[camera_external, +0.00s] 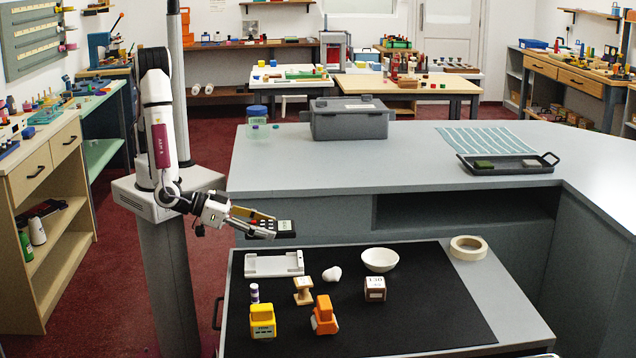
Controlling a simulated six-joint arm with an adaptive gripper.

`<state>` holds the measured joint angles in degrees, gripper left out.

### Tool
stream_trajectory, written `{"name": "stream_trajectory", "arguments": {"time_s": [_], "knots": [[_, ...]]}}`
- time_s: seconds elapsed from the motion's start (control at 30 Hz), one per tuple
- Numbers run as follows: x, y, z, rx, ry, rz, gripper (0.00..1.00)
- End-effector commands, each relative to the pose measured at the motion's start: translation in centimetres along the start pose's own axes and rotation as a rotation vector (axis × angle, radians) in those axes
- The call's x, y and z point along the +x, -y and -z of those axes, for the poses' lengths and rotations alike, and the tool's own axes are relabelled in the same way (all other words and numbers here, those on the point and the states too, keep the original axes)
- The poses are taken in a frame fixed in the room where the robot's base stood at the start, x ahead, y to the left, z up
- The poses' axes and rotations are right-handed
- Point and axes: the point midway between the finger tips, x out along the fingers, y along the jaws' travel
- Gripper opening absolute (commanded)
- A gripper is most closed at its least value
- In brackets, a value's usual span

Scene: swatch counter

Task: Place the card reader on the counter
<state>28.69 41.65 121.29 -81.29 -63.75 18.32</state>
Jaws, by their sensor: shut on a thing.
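My gripper (262,226) is at the end of the arm, reaching right from the left side of the scene. It is shut on the card reader (285,227), a small dark device with a pale screen. The reader is held in the air above the back of the pulled-out drawer, in front of the counter's front face. The grey counter (330,165) has its top behind and above the reader. The fingers cover part of the reader's left end.
On the counter stand a grey case (350,122), a blue-lidded jar (257,122), a striped cloth (487,140) and a black tray (540,163). Its front middle is clear. The open drawer (520,335) holds a bowl (380,260), tape roll (468,247), white holder (273,268) and several small things.

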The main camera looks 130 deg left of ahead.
Motion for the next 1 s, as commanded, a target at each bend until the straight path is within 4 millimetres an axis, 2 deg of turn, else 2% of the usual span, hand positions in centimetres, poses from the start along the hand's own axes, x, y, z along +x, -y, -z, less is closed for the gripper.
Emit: {"name": "stream_trajectory", "arguments": {"time_s": [0.53, 1.0], "knots": [[0.1, 0.3, 0.0, -0.001, -0.001, 0.001, 0.21], [1.8, 0.2, -4.1, 0.001, -0.001, 0.001, 0.21]]}}
